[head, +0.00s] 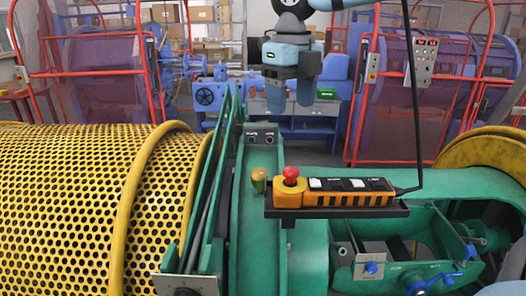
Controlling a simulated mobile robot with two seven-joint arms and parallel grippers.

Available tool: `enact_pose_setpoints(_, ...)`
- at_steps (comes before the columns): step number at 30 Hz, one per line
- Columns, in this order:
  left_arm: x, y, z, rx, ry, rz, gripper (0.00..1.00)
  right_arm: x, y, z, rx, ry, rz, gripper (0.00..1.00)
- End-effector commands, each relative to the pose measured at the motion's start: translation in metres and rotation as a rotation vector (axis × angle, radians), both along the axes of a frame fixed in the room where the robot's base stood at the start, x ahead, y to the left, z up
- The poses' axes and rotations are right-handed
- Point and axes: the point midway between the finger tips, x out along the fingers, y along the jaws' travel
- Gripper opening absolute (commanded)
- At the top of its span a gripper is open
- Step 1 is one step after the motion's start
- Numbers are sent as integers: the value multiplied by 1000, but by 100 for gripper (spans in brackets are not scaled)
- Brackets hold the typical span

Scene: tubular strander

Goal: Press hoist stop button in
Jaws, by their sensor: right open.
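An orange hoist pendant (330,200) lies on a dark tray (350,212) above the green machine frame. Its red round stop button (291,172) stands at the pendant's left end, beside white and dark keys. I cannot tell whether the button is pressed in. My right gripper (290,97) hangs from the top of the head view, fingers pointing down. It is open and empty. In the picture it sits above the red button, apart from it. My left gripper is not in view.
A yellow perforated drum (70,210) fills the left. Green machine frames (260,235) stand in the middle. A black cable (413,100) rises from the pendant's right end. A yellow-green knob (259,180) stands left of the pendant. Red cage frames (360,90) stand behind.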

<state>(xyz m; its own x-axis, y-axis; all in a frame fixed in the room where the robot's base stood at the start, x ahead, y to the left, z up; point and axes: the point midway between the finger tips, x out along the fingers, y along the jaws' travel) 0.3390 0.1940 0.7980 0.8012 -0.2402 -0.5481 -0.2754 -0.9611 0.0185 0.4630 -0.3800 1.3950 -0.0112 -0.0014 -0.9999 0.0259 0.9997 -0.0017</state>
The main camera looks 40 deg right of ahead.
Motion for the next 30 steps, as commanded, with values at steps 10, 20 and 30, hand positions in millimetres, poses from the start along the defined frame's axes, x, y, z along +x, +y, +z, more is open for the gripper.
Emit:
enact_pose_setpoints(10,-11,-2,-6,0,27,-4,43,-1,0,-40,2,4,1,63)
enact_pose_setpoints(20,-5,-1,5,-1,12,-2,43,-2,0,-108,2,4,1,63)
enact_pose_setpoints(30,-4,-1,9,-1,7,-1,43,-2,0,-137,3,0,0,63)
